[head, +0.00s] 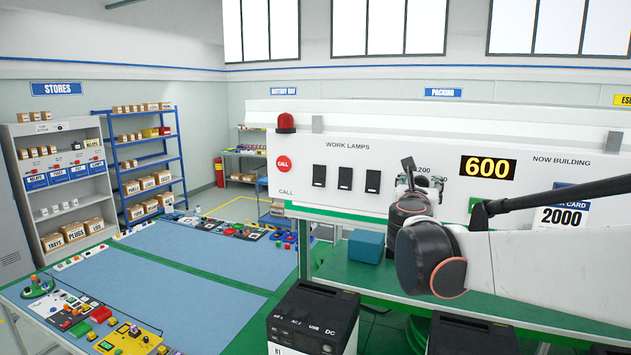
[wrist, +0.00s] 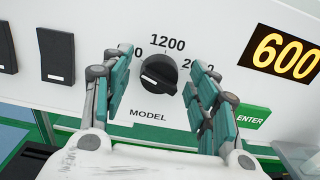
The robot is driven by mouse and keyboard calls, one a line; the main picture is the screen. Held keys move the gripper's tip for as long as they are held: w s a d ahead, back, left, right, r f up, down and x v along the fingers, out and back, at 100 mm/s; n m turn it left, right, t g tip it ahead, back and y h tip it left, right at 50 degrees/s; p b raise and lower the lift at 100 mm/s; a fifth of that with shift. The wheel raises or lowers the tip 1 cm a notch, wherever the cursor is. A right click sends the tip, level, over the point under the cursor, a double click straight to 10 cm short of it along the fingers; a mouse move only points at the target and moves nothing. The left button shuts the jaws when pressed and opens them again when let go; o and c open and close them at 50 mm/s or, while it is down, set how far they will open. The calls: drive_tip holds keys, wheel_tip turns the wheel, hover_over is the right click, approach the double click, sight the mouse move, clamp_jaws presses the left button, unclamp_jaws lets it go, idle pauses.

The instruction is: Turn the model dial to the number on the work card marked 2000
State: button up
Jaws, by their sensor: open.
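The black model dial (wrist: 159,74) is on the white panel in the wrist view, above the word MODEL. A white mark shows on its lower-left side. The scale reads 1200 at the top; the left and right numbers are partly covered by my fingers. My gripper (wrist: 161,64) is open, with one teal-padded finger on each side of the dial; contact cannot be told. In the head view the dial is hidden behind my gripper (head: 412,182). The work card (head: 563,217) reads 2000, partly covered by my arm. The display (head: 487,167) reads 600.
A green ENTER button (wrist: 250,116) is right of the dial, close to my right finger. Black lamp switches (wrist: 57,56) are to the left. A red CALL button (head: 284,164) is farther left. A blue box (head: 366,245) stands on the green bench below.

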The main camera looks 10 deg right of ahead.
drive_tip(key=c, duration=1)
drive_tip(key=shift+c, duration=0.2)
